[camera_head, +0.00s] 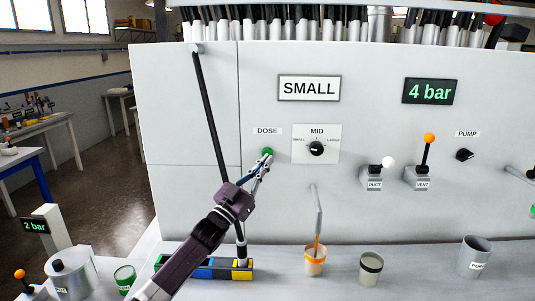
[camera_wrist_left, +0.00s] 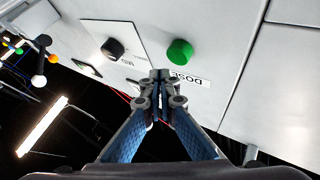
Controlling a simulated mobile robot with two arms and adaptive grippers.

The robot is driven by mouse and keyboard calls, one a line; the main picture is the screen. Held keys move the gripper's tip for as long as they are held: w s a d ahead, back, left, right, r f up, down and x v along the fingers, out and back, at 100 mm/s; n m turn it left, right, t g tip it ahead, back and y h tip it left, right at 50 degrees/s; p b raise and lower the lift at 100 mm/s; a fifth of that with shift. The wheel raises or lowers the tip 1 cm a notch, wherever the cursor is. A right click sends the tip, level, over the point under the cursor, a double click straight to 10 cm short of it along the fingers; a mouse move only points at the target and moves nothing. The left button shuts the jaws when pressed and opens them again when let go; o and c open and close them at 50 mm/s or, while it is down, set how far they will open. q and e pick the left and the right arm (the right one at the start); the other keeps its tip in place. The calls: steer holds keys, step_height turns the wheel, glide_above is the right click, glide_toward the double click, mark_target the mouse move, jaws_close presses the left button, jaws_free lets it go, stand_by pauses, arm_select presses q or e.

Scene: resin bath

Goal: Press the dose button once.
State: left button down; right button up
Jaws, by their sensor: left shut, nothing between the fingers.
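The green dose button (camera_head: 267,152) sits on the white panel under the DOSE label (camera_head: 267,131). In the left wrist view the button (camera_wrist_left: 180,52) stands out from the panel just beyond my fingertips. My left gripper (camera_head: 266,160) is shut and empty. In the head view its tips overlap the lower edge of the button. In the left wrist view my left gripper (camera_wrist_left: 160,76) appears a little short of the button, and I cannot tell whether it touches. My right gripper does not show.
Right of the button is a MID selector knob (camera_head: 316,149). Further right are the DUCT lever (camera_head: 388,163), VENT lever (camera_head: 428,140) and PUMP knob (camera_head: 465,155). An orange-rimmed cup (camera_head: 315,262) stands under a spout (camera_head: 318,210). A grey cup (camera_head: 371,268) stands beside it.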

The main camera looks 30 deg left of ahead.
arm_select(q)
steer(key=s+d, duration=0.1)
steer(key=s+d+p, duration=0.1)
steer(key=s, duration=0.1)
steer(key=shift+s+r, duration=0.1)
steer(key=shift+s, duration=0.05)
stand_by(0.9)
